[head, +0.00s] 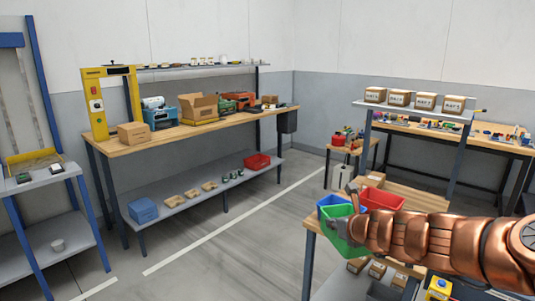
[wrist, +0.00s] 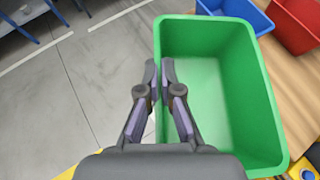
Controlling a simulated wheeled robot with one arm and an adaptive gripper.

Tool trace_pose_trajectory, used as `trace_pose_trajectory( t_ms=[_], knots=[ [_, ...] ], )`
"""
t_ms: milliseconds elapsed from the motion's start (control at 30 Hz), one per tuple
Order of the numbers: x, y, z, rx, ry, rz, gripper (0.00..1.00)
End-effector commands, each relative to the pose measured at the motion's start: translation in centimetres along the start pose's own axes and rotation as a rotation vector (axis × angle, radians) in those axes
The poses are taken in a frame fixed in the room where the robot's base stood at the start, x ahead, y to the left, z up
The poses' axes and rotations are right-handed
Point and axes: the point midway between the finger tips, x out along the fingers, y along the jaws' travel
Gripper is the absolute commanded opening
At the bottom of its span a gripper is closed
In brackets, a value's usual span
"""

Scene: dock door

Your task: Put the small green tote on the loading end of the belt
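The small green tote (head: 337,212) is at the near left corner of a wooden-topped bench in the head view, partly hidden by my gripper (head: 345,232). In the wrist view the green tote (wrist: 225,95) is upright and empty. My gripper (wrist: 160,76) has one finger outside and one inside its left wall, with the tips closed on the rim. The tote's left side shows over the grey floor. I cannot tell whether its base touches the bench. I cannot make out a belt in either view.
A blue tote (wrist: 238,12) and a red tote (wrist: 296,22) stand close beyond the green one. A yellow unit with a button (head: 439,288) is near my arm. A long bench (head: 190,128) with a yellow frame (head: 96,105) stands across the open floor (head: 235,240).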

Motion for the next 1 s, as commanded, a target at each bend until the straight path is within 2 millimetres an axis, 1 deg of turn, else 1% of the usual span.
trace_pose_trajectory(
  t_ms=[33, 100, 300, 400, 500, 633, 1000],
  knots=[
    [-0.9, 0.0, 1.7, 0.0, 0.0, 0.0, 0.0],
    [-1.5, 0.0, 2.8, 0.0, -0.001, 0.0, 0.0],
    [-3.0, 0.0, 5.5, 0.0, 0.0, 0.0, 0.0],
    [-3.5, 0.0, 6.4, 0.001, 0.0, 0.001, 0.0],
    [-3.8, 0.0, 7.0, 0.0, 0.0, 0.001, 0.0],
    [-3.9, 0.0, 7.2, 0.0, 0.0, 0.0, 0.0],
    [-3.3, 0.2, 6.5, 0.036, 0.0, -0.064, 0.0]
  ],
)
